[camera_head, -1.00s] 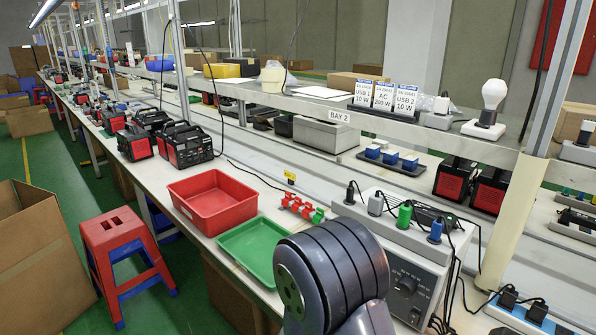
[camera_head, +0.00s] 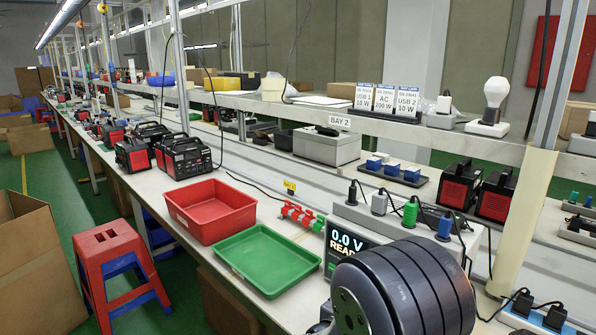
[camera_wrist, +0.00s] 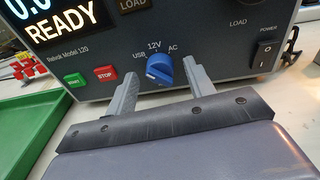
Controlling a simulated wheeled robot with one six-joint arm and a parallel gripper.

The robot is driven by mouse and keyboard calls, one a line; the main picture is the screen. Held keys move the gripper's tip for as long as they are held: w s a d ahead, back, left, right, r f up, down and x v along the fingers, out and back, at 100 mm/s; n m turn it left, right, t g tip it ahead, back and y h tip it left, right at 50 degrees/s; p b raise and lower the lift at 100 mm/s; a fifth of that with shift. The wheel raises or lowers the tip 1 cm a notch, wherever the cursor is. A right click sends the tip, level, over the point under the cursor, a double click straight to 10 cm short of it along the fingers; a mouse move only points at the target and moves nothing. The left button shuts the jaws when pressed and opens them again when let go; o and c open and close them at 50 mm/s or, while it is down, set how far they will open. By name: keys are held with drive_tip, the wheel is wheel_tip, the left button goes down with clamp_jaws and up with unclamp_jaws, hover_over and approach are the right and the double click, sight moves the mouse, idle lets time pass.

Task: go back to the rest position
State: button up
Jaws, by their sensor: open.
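My gripper (camera_wrist: 160,68) is open and empty in the wrist view, its two grey fingers pointing at the front panel of a test unit. A blue knob (camera_wrist: 160,70) shows between the fingertips, with the marks USB, 12V and AC around it; I cannot tell how far the tips are from it. In the head view my arm's dark rounded link covers the lower right and hides the gripper and most of the panel. The test unit's display (camera_head: 347,246) reads 0.0 V READY. A green start button (camera_wrist: 75,80) and a red stop button (camera_wrist: 105,74) sit left of the knob.
A green tray (camera_head: 283,288) and a red bin (camera_head: 177,217) stand on the bench left of the test unit. Coloured plugs with cables (camera_head: 410,212) stand on its top. A red stool (camera_head: 112,250) and a cardboard box (camera_head: 40,262) are on the floor.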

drive_tip(key=m+b, duration=0.4)
drive_tip(key=m+t+b, duration=0.1)
drive_tip(key=m+b, duration=0.1)
drive_tip(key=shift+f+b, duration=0.35)
drive_tip(key=m+b, duration=0.4)
drive_tip(key=shift+s+m+t, duration=0.1)
drive_tip(key=shift+m+t, duration=0.2)
drive_tip(key=shift+m, duration=0.1)
drive_tip(key=shift+s+a+r, duration=0.1)
drive_tip(key=shift+r, duration=0.1)
drive_tip(key=shift+s+a, duration=0.25)
drive_tip(key=shift+s, duration=0.1)
drive_tip(key=shift+r, duration=0.1)
